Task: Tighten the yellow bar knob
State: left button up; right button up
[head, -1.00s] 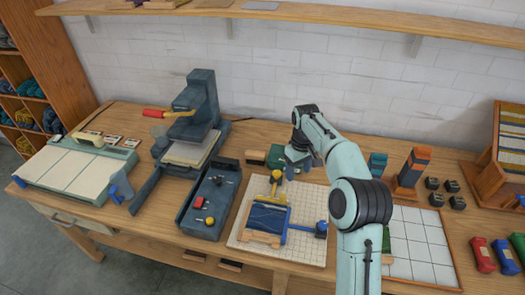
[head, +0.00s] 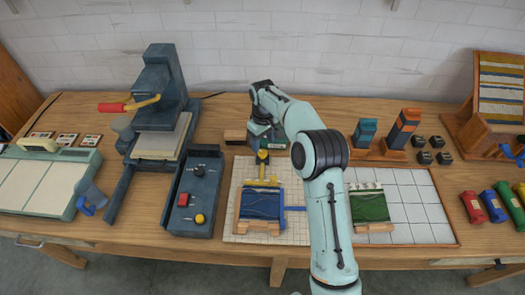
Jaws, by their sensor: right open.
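A yellow knob (head: 262,156) stands at the far end of a short stem on a yellow bar (head: 262,183). The bar lies across the top of a dark blue woven piece (head: 260,205) on a gridded board (head: 233,229). My right gripper (head: 266,143) is open, just behind and above the yellow knob; whether it touches it I cannot tell. Its fingers are small and partly hidden by my own wrist. A blue bar (head: 295,208) shows to the right of the woven piece, and my arm covers its right end. My left gripper is not in view.
A dark control box (head: 184,212) with a red and a yellow button stands left of the board. A press (head: 160,95) is further left. A green woven piece (head: 370,206) lies on a white tiled board (head: 420,215) right of my arm. Colored skeins (head: 495,206) lie far right.

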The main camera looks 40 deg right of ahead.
aim_at(262, 152)
notch_tip(262, 152, down, 5)
jog(key=shift+w, duration=0.1)
dwell(0.3)
jog(key=c, duration=1)
